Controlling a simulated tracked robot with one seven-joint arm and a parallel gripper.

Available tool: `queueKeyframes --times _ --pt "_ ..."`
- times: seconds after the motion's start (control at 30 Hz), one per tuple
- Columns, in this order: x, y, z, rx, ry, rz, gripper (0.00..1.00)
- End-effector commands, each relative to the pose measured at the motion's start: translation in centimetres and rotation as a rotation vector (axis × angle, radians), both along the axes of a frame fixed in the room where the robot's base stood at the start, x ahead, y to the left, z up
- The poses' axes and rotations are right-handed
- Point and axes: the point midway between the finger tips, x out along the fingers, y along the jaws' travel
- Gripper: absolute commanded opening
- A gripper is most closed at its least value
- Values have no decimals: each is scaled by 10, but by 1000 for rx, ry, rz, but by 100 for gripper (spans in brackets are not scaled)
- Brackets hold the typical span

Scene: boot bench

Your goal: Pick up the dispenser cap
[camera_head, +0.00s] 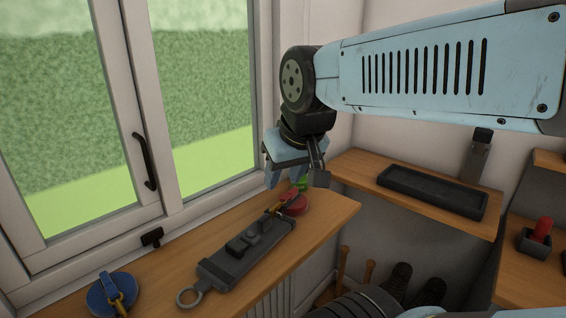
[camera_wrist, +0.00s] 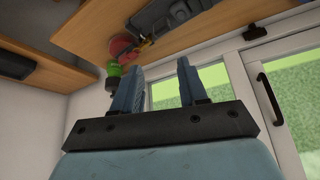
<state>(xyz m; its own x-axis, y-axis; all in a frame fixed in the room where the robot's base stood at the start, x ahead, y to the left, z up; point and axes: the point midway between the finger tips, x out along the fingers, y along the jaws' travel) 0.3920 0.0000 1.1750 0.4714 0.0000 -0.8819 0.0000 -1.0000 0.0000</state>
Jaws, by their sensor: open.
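My gripper (camera_head: 296,178) is open and points down above the far end of the window-side wooden shelf. Its two blue fingers (camera_wrist: 163,70) stand apart with nothing between them in the wrist view. A red round piece with a yellow part (camera_head: 294,206) lies just below it on the shelf; the red piece (camera_wrist: 121,51) shows beyond the left finger in the wrist view. A small green piece (camera_head: 302,184) is close by, partly hidden by my gripper, and shows left of the left finger (camera_wrist: 113,69). A blue round piece with a yellow nozzle (camera_head: 101,296) lies nearer. I cannot tell which is the dispenser cap.
A grey tool with a ring (camera_head: 240,258) lies along the shelf (camera_head: 325,224). A window with a black handle (camera_head: 146,160) runs alongside. A dark tray (camera_head: 430,190) is on the right shelf. A red item in a dark holder (camera_head: 542,230) stands far right.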

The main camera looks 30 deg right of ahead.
Motion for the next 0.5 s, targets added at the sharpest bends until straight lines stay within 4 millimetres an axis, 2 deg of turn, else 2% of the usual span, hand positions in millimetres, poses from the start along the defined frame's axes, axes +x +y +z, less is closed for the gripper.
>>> queueKeyframes --times 0.17,0.37,0.5 --pt "0 0 0 0 0 0 43" --pt "10 -4 4 -4 5 -17 62" --pt "37 -20 12 -10 22 -61 75"
